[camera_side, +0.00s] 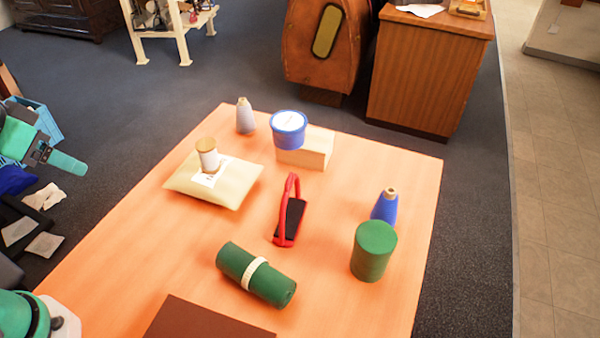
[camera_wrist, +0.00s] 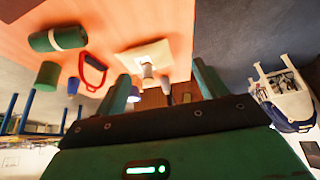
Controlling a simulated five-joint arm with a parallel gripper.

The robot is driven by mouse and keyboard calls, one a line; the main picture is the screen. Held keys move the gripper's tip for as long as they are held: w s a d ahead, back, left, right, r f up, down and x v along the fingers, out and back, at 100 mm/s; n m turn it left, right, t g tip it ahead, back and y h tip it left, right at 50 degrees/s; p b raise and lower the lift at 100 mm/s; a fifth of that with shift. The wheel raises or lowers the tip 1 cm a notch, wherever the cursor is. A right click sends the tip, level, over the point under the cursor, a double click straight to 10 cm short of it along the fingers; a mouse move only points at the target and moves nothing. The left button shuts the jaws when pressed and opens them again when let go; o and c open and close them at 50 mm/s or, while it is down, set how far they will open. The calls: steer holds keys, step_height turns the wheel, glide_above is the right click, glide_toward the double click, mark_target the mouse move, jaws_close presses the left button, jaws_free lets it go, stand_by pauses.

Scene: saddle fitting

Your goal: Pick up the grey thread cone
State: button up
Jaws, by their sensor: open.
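The grey thread cone (camera_side: 245,116) stands upright near the far left corner of the table, behind a cream cushion and left of a blue tub. In the wrist view, a small greyish shape beyond the cushion may be the cone, but I cannot tell for sure. My gripper (camera_side: 52,155) is at the left edge of the side view, off the table and well apart from the cone. Its two fingers also show in the wrist view (camera_wrist: 160,72), spread apart with nothing held between them.
The cushion (camera_side: 232,186) carries a cream-and-tan spool (camera_side: 207,155). The blue tub (camera_side: 288,130) sits by a pale block (camera_side: 314,150). A red-handled tool (camera_side: 290,212), blue cone (camera_side: 385,206), green cylinder (camera_side: 373,252) and banded green roll (camera_side: 255,274) stand or lie nearer.

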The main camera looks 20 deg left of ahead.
steer(key=shift+w+r, duration=0.1)
steer(key=w+r, duration=0.3)
steer(key=w, duration=0.8)
steer(key=n, duration=0.2)
glide_above(241, 105)
steer(key=s+a, duration=0.2)
steer(key=s, duration=0.9)
step_height(241, 105, down, 8)
steer(key=shift+n, duration=0.3)
steer(key=w+f, duration=0.3)
steer(key=w+d+f, duration=0.1)
steer(key=w+f, duration=0.1)
steer(key=f, duration=0.1)
steer(key=w+f, duration=0.3)
steer(key=shift+w+d+f, duration=0.1)
steer(key=shift+w+d, duration=0.25)
steer(key=shift+d, duration=0.05)
steer(key=shift+w+f, duration=0.2)
steer(key=shift+f, duration=0.1)
steer(key=shift+f, duration=0.1)
steer(key=shift+x, duration=1.2)
